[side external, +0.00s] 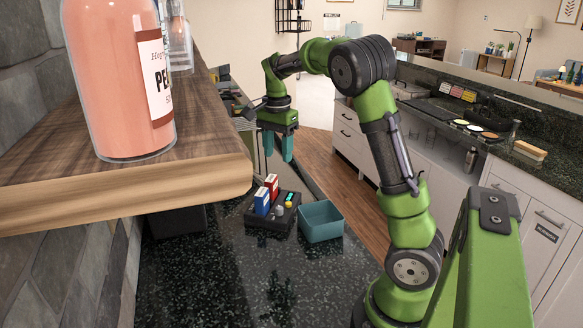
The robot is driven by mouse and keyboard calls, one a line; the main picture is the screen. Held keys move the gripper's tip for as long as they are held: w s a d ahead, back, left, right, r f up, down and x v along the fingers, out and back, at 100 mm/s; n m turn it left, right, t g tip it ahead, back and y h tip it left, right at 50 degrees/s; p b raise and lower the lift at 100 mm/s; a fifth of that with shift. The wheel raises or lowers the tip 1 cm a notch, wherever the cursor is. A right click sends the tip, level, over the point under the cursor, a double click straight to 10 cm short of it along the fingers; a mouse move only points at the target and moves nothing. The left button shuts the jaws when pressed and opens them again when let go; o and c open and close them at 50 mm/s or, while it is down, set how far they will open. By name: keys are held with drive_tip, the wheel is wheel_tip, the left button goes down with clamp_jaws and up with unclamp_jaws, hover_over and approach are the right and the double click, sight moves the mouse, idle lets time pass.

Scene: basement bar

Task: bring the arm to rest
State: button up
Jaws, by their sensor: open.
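My gripper (278,148) hangs from the green arm with its teal fingers pointing down. It is open and nothing shows between the fingers. It is in the air, above and beyond a dark tray (257,222) on the black speckled counter (235,285). The arm is raised and bent, with its base at the lower right.
The tray holds a blue box (262,202), a red box (272,186) and some small items. A teal open bin (321,222) stands right of it. A wooden shelf (120,190) with a pink bottle (118,75) juts in at the left. The counter front is clear.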

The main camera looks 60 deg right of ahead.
idle(0.3)
drive_tip(key=s+a+r+n+t, duration=0.1)
drive_tip(key=s+a+n, duration=0.3)
drive_tip(key=a, duration=0.4)
drive_tip(key=s+a+r+n+t+y, duration=0.1)
drive_tip(key=s+a+n+t, duration=0.2)
drive_tip(key=a+n, duration=0.3)
drive_tip(key=s+a+r+n+t+y, duration=0.1)
drive_tip(key=s+a+n+t, duration=0.2)
drive_tip(key=a, duration=0.7)
drive_tip(key=s+n, duration=0.2)
drive_tip(key=s, duration=0.1)
drive_tip(key=shift+n, duration=0.3)
drive_tip(key=shift+a, duration=0.1)
